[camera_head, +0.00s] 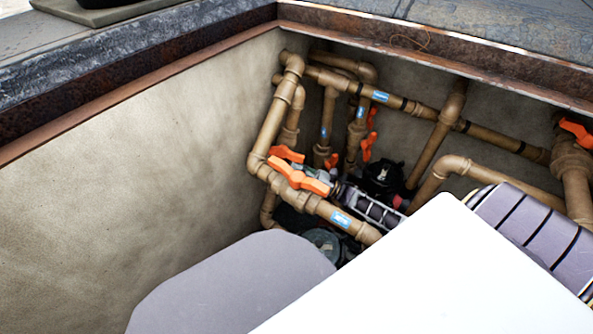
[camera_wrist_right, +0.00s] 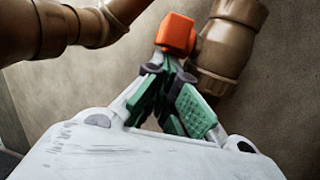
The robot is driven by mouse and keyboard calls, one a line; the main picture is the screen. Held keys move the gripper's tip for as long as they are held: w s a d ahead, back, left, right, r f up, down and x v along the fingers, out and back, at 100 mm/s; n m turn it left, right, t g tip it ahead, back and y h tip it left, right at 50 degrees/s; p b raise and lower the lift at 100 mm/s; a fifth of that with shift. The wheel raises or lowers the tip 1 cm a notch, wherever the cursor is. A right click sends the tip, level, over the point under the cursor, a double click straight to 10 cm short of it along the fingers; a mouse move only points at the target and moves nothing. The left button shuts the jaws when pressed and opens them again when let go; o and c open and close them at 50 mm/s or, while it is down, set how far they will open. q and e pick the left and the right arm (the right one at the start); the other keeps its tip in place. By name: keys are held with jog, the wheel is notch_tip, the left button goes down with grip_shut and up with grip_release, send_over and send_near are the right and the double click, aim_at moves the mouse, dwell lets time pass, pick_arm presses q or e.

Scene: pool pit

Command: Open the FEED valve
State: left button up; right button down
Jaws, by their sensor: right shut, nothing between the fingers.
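Several orange valve handles show on the brown pipes in the head view. One long handle (camera_head: 298,178) lies at a slant over the front left pipe, with another handle (camera_head: 285,153) just behind it. The blue label (camera_head: 340,219) on that pipe is too small to read, so I cannot tell which valve is FEED. My right gripper (camera_head: 316,171) is beside the long handle, partly hidden. In the right wrist view my right gripper (camera_wrist_right: 168,66) is shut and empty, its green-padded fingertips against or just below an orange handle end (camera_wrist_right: 176,33). My left gripper is out of view.
Brown pipes (camera_head: 425,113) with more orange handles, such as one at the right edge (camera_head: 577,131), crowd the pit. A dark pump (camera_head: 383,177) sits behind. The pit wall (camera_head: 130,160) on the left is bare. My own arm covers the lower right.

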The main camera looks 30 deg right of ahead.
jog(key=shift+s+d+r+g+p, duration=0.1)
jog(key=shift+d+r+g+p, duration=0.1)
jog(key=shift+g+p, duration=0.35)
jog(key=shift+r+n+p, duration=0.1)
jog(key=shift+n+p, duration=0.2)
jog(key=shift+p, duration=0.1)
